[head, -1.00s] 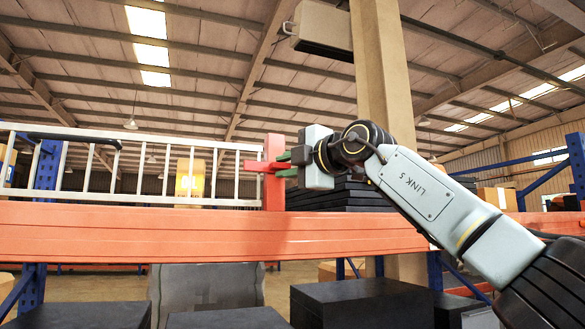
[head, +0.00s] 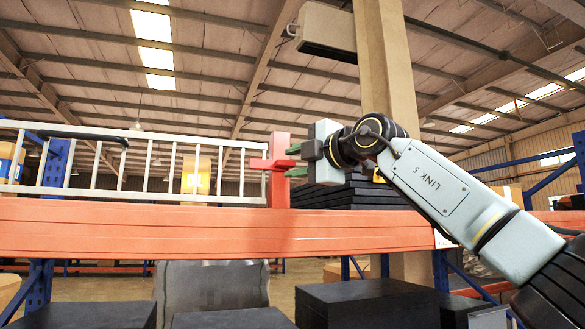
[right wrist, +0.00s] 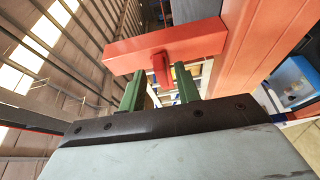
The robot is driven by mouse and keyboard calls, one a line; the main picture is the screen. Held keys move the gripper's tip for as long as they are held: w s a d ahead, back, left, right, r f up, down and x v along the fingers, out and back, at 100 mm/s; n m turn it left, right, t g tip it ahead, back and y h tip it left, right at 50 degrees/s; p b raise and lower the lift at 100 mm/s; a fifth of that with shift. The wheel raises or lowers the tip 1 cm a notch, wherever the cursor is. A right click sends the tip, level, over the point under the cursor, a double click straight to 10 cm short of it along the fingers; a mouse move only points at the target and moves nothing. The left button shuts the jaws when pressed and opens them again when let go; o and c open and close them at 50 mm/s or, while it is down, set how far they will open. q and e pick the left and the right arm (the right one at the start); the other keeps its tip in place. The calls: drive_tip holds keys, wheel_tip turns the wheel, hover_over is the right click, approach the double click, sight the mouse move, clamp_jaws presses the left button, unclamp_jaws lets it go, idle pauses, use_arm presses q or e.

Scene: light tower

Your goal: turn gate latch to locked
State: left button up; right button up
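The gate latch is a red piece (head: 262,164) that crosses the red post (head: 279,188) at the right end of the white railing gate (head: 150,165). My right gripper (head: 291,161) is just right of the post, with its two green fingers pointing at it, one above the other. In the right wrist view the fingers (right wrist: 160,84) stand apart. A short red latch tab (right wrist: 159,70) shows between their tips, nearer the right-hand finger; I cannot tell whether it touches. The post (right wrist: 178,45) runs across beyond. My left gripper is not in view.
An orange beam (head: 200,230) runs across below the gate. A stack of black slabs (head: 350,193) lies behind my right gripper, and a beige column (head: 385,60) rises behind my arm. Black boxes (head: 365,300) stand below the beam.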

drive_tip(key=b+v, duration=0.7)
drive_tip(key=v, duration=0.5)
drive_tip(key=shift+s+d+f, duration=0.1)
